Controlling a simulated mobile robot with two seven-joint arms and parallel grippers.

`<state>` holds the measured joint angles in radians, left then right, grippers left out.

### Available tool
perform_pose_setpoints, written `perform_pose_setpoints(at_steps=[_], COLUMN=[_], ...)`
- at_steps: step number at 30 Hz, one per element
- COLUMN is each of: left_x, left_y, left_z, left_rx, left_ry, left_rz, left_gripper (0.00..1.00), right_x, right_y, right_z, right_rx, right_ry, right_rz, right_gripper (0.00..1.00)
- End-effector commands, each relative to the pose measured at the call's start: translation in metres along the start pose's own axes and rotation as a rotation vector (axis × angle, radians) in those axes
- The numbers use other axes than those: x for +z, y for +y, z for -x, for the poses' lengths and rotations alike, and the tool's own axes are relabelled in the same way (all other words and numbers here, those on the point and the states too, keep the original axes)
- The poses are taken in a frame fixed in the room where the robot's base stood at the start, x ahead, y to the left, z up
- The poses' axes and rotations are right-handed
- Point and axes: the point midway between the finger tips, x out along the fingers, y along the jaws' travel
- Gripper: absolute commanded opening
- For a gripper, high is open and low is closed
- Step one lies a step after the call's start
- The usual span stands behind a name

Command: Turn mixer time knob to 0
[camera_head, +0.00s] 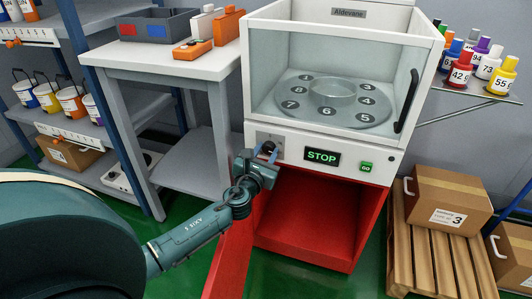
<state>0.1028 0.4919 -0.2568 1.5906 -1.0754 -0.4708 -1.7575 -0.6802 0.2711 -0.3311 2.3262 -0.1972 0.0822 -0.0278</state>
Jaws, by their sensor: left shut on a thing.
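The mixer (318,95) is a white and red cabinet with a clear window over a round plate of numbered places. Its front panel carries a green-lit display reading STOP (322,156) and a small green button (366,167). The dark time knob (268,147) is at the left end of this panel. My left gripper (267,157) is at the knob and shut on it, hiding much of it and any marks around it. The knob's exact setting cannot be read. My right gripper is not in view.
A white table (175,62) on the left bears a grey bin (152,27) and orange-and-white devices. Shelves with buckets stand farther left. Numbered bottles stand on a wall shelf (475,93) at right, above a cardboard box (445,198) on a wooden pallet (427,255).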

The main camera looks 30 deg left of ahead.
Motion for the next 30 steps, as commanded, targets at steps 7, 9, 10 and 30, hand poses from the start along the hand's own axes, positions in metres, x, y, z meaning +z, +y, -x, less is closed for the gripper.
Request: perform_pose_setpoints(at_steps=[7,9,10,30], left_x=[-0.0008,-0.0012,-0.0013,-0.0023], left_y=[0.0007,0.0006,0.0006,0.0023], left_z=[0.0003,0.0004,0.0005,0.0004], left_rx=[0.001,0.001,0.001,0.001], left_ry=[0.000,0.001,0.001,0.001], left_rz=[0.236,0.305,0.333,0.971], left_gripper=[0.10,0.10,0.10,0.10], right_x=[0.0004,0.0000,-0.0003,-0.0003], right_y=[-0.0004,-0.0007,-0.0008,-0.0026], right_z=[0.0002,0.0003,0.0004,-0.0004], right_rx=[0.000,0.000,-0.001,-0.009], right_ry=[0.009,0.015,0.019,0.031], right_rz=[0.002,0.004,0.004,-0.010], right_gripper=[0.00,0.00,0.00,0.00])
